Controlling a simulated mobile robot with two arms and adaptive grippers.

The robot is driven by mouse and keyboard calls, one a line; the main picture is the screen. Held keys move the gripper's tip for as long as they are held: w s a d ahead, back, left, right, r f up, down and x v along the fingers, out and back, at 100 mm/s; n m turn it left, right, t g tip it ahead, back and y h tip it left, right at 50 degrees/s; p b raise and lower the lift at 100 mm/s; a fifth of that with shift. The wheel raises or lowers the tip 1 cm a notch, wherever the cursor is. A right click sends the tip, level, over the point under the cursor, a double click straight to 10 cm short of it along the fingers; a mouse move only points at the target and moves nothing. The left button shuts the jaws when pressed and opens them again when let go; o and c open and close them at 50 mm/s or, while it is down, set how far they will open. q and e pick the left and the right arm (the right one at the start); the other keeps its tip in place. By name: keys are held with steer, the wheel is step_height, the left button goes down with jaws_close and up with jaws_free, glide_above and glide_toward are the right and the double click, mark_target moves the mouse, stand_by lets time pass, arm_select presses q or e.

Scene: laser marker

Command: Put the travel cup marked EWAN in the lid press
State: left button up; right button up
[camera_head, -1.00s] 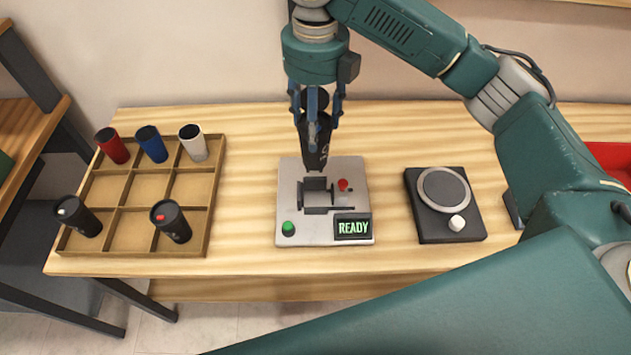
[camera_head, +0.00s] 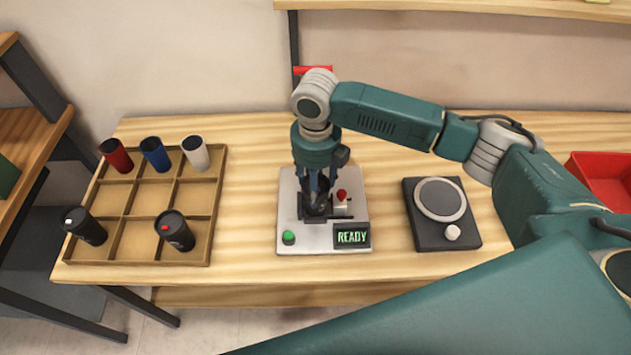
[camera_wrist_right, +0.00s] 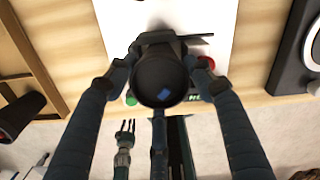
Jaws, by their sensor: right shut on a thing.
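A black travel cup (camera_wrist_right: 162,82) stands in the middle of the lid press (camera_head: 290,216), a grey plate with a green button, red knob and READY display. My right gripper (camera_head: 318,192) is shut around the cup from above; its fingers hide most of it. In the right wrist view, the right gripper (camera_wrist_right: 160,85) has fingers on both sides of the cup, whose dark top shows a small blue mark. No name is readable. I cannot tell whether the cup is fully seated. My left gripper (camera_wrist_right: 125,133) shows small in that view, its fingers apart and empty.
A wooden tray (camera_head: 136,232) at left holds red (camera_head: 116,156), blue (camera_head: 155,154) and white (camera_head: 195,153) cups behind, and two black cups (camera_head: 87,228) (camera_head: 175,231) in front. A round-plated black device (camera_head: 428,232) stands right of the press. A red bin (camera_head: 597,182) is far right.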

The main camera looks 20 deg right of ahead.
steer(key=o, duration=0.7)
steer(key=shift+f, duration=0.1)
steer(key=shift+o, duration=0.2)
step_height(320, 180, up, 12)
steer(key=b, duration=0.2)
steer(key=shift+r+b, duration=0.2)
steer(key=shift+b, duration=0.2)
